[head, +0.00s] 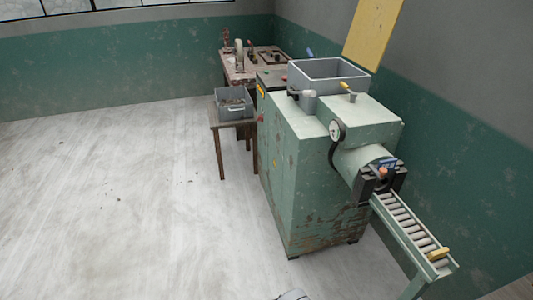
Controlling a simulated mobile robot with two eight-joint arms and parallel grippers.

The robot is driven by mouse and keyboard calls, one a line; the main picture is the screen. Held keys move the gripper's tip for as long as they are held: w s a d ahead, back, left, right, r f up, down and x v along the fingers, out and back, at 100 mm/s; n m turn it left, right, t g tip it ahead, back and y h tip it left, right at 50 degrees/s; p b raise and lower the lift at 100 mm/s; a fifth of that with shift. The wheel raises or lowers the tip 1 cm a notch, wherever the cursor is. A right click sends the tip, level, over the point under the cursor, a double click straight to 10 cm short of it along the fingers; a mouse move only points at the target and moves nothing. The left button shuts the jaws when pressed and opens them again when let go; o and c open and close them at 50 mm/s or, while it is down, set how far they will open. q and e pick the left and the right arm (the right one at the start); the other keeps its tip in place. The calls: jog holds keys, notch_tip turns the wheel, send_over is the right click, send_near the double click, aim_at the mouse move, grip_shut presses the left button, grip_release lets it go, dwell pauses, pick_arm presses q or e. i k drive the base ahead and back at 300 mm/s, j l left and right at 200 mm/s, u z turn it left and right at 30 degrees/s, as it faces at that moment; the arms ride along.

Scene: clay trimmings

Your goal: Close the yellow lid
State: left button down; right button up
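The yellow lid (372,32) is a flat panel at the top right, raised and tilted against the grey wall. Its top edge is cut off by the frame. It stands behind a green machine (300,170), by the open grey hopper (328,80) on the machine's top. The hopper's mouth is uncovered. A small part of a grey object (292,295) shows at the bottom edge; I cannot tell what it is. Neither of my grippers can be made out in the head view.
A roller conveyor (410,230) slopes from the machine's front to the lower right. A small wooden table (214,122) with a grey bin (233,103) stands left of the machine, and a cluttered bench (238,72) is behind. The floor (110,200) at left is open.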

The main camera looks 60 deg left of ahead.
aim_at(374, 23)
jog(key=j+u, duration=0.15)
jog(key=u, duration=1.25)
jog(key=k+j, duration=0.05)
jog(key=j, duration=0.05)
